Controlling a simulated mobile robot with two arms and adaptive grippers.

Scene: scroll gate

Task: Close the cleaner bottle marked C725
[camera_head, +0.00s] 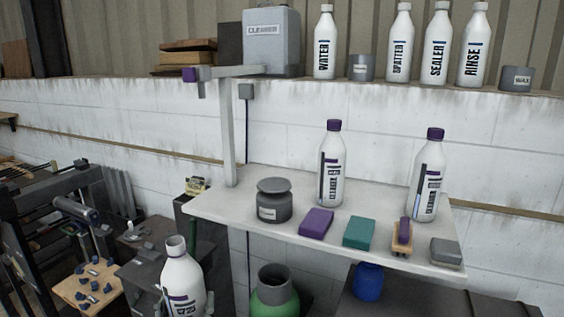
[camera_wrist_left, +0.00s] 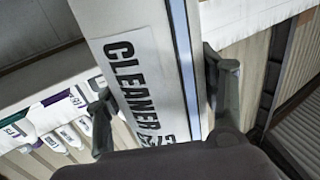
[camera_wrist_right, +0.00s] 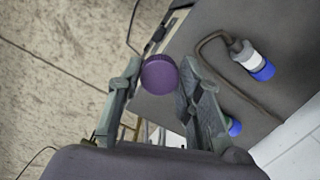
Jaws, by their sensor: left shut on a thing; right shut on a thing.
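A white cleaner bottle (camera_head: 183,283) stands out at the lower left of the head view, its grey neck open with no cap on it. My left gripper (camera_wrist_left: 163,100) is shut around its body. The left wrist view shows the bottle (camera_wrist_left: 128,75) close up with the word CLEANER; the code below it is partly cut off. My right gripper (camera_wrist_right: 160,80) is shut on a round purple cap (camera_wrist_right: 160,73), held between the fingertips. The right gripper and this cap do not show in the head view.
Two capped cleaner bottles (camera_head: 331,170) (camera_head: 428,180) stand on the white bench (camera_head: 370,198), with a grey jar (camera_head: 274,205), sponges and a brush. A green container (camera_head: 274,295) stands below. A post with an arm (camera_head: 227,130) rises at the bench's left end. Shelf bottles line the back.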

